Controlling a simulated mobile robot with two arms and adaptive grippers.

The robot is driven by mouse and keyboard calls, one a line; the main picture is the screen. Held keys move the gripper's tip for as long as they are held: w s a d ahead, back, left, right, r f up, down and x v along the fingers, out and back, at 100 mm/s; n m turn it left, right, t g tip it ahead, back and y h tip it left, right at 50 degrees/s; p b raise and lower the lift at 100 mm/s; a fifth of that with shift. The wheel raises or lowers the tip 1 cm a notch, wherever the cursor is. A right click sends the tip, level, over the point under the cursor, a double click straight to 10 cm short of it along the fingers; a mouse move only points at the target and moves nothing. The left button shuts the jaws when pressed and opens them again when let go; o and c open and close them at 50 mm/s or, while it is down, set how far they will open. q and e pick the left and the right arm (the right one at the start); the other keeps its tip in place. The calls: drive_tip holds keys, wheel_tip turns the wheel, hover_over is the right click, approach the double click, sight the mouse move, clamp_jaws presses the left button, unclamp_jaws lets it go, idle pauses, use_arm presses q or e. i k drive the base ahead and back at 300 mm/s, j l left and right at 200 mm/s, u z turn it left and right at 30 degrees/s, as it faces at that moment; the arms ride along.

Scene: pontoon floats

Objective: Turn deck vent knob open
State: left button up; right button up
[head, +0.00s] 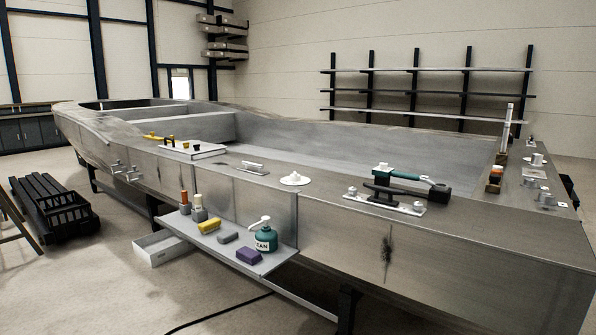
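A round white fitting with a raised centre knob (294,179) sits on the grey metal deck edge of the boat (330,205), near the middle of the head view. It looks like the deck vent. Whether its knob is open or shut is too small to tell. Neither of my grippers shows in the head view.
Right of the vent, a teal-handled tool (402,174) lies over a black cleat on a metal plate (414,208). Left are a small handle (253,167) and a white hatch plate (194,150). A side shelf (277,262) below holds a teal pump bottle (266,240) and several blocks.

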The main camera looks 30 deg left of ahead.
sight(294, 178)
drive_tip(key=i+u, duration=0.4)
drive_tip(key=i+l+u, duration=0.35)
drive_tip(key=i, duration=0.15)
drive_tip(key=j, duration=0.1)
